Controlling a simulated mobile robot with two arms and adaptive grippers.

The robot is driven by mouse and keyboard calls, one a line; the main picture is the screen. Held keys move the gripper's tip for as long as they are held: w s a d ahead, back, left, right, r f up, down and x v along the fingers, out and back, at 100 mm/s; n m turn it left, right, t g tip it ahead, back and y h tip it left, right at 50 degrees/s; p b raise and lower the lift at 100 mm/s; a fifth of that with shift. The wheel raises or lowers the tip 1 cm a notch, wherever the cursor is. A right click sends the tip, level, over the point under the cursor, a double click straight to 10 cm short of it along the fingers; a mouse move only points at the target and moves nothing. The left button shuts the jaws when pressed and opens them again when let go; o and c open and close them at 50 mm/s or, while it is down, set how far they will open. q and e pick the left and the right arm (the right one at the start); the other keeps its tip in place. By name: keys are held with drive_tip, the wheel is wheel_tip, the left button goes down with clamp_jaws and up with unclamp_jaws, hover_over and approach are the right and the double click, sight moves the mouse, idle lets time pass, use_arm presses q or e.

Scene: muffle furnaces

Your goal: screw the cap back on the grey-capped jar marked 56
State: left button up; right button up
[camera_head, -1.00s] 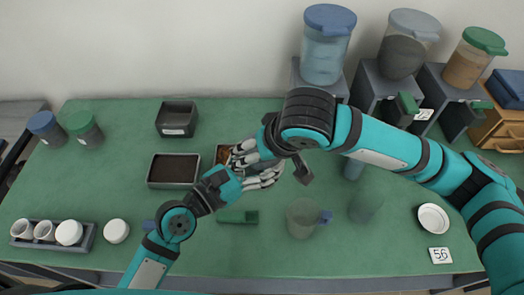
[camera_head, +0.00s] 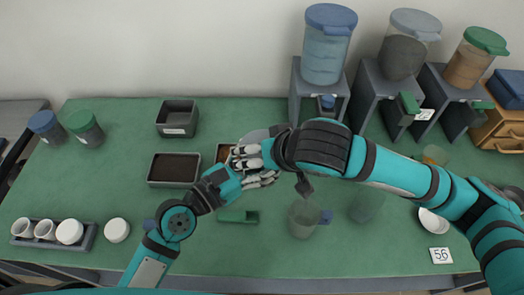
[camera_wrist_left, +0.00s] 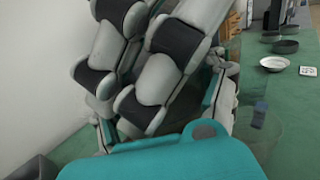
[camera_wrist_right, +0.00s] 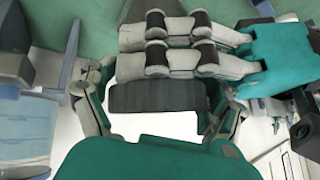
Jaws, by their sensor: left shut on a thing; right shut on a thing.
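My left gripper (camera_head: 258,179) and right gripper (camera_head: 245,158) meet over the middle of the table, in front of a small brown-filled tray. In the right wrist view, my right gripper is shut on a dark grey ribbed piece (camera_wrist_right: 157,97), which looks like the grey cap. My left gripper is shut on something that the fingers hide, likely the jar. A card marked 56 (camera_head: 439,255) lies at the front right.
A blue-capped jar (camera_head: 45,127) and green-capped jar (camera_head: 84,128) stand at the left. Dark trays (camera_head: 177,117) are near the middle. Dispensers (camera_head: 327,47) line the back.

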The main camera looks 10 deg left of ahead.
use_arm(q)
drive_tip(key=shift+s+d+r, duration=0.1)
drive_tip(key=shift+d+r, duration=0.15)
drive_tip(key=shift+r, duration=0.15)
use_arm(e)
drive_tip(key=shift+s+a+f+t+y, duration=0.15)
drive_tip(key=shift+s+f+t+y, duration=0.05)
drive_tip(key=shift+t+y, duration=0.1)
drive_tip(key=shift+a+f+t+y, duration=0.1)
drive_tip(key=shift+f+t+y, duration=0.3)
drive_tip(key=shift+f, duration=0.2)
use_arm(q)
drive_tip(key=shift+a, duration=0.1)
use_arm(e)
drive_tip(key=shift+f+t, duration=0.3)
drive_tip(key=shift+f, duration=0.05)
idle(0.4)
use_arm(q)
drive_tip(key=shift+r, duration=0.1)
use_arm(e)
drive_tip(key=shift+r, duration=0.1)
drive_tip(key=shift+w+r+g+h, duration=0.15)
drive_tip(key=shift+r+g+h, duration=0.15)
drive_tip(key=shift+r+g, duration=0.2)
use_arm(q)
drive_tip(key=shift+a, duration=0.1)
use_arm(e)
drive_tip(key=shift+d+r, duration=0.2)
